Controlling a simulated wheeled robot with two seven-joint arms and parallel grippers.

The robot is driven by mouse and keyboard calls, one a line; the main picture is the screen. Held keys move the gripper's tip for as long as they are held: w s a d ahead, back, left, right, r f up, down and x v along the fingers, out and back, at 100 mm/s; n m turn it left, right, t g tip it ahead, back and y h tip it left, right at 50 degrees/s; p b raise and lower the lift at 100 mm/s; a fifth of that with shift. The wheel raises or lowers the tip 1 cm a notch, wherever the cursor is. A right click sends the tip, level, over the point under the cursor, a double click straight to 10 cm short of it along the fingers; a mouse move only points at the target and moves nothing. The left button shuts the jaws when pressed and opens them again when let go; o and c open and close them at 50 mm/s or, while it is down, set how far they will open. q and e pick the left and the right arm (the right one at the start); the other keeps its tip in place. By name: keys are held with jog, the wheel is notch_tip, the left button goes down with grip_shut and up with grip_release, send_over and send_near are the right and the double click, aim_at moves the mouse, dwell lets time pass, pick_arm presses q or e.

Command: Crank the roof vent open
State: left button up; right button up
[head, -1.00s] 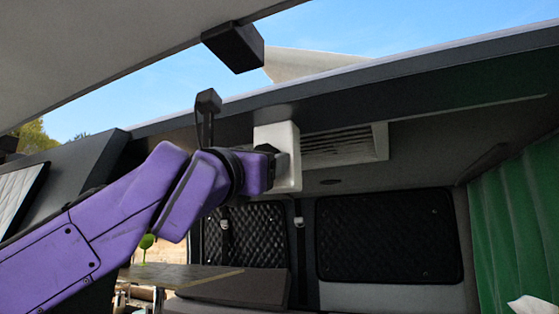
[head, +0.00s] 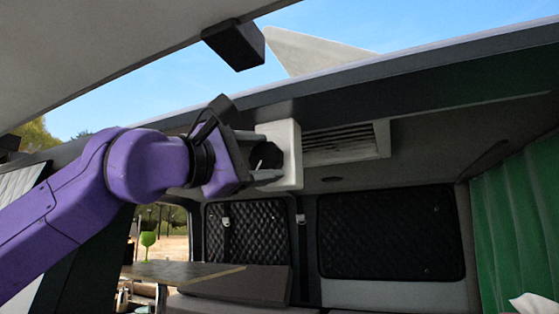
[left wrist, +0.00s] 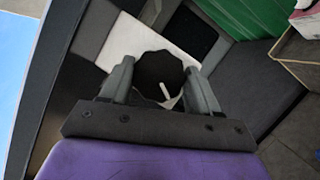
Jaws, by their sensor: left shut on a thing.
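My left gripper (head: 262,156) is shut on a black scalloped knob (head: 268,158) on the side of a white housing (head: 290,145) under the roof edge. In the left wrist view, the two fingers of the gripper (left wrist: 160,82) grip opposite sides of the knob (left wrist: 156,70), which has a pale mark on its face. A louvred vent (head: 342,143) is joined to the housing's right side. A pale vent lid (head: 308,52) stands tilted up above the roof against the sky. My right gripper is in neither view.
The dark roof edge (head: 420,85) runs just above the housing. A black box (head: 233,45) hangs from the raised tailgate (head: 95,60). Below are a table (head: 175,272) with a green glass (head: 148,241) and quilted window covers (head: 390,233). A green curtain (head: 515,235) hangs at right.

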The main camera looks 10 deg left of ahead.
pick_arm(q)
jog(key=m+g, duration=0.1)
jog(key=m, duration=0.1)
jog(key=m+g, duration=0.1)
jog(key=m, duration=0.3)
jog(key=shift+r+m+g, duration=0.3)
jog(key=shift+m+g, duration=0.1)
jog(key=m, duration=0.2)
jog(key=m+y, duration=0.1)
jog(key=shift+a+r+g, duration=0.2)
jog(key=shift+r+g, duration=0.05)
jog(key=shift+g, duration=0.15)
jog(key=shift+w+a+r+m+y, duration=0.1)
jog(key=shift+m+y, duration=0.2)
jog(key=shift+m, duration=0.4)
jog(key=o, duration=0.9)
jog(key=shift+c, duration=0.2)
jog(key=shift+o, duration=0.9)
jog(key=shift+d, duration=0.45)
jog(key=shift+a, duration=0.1)
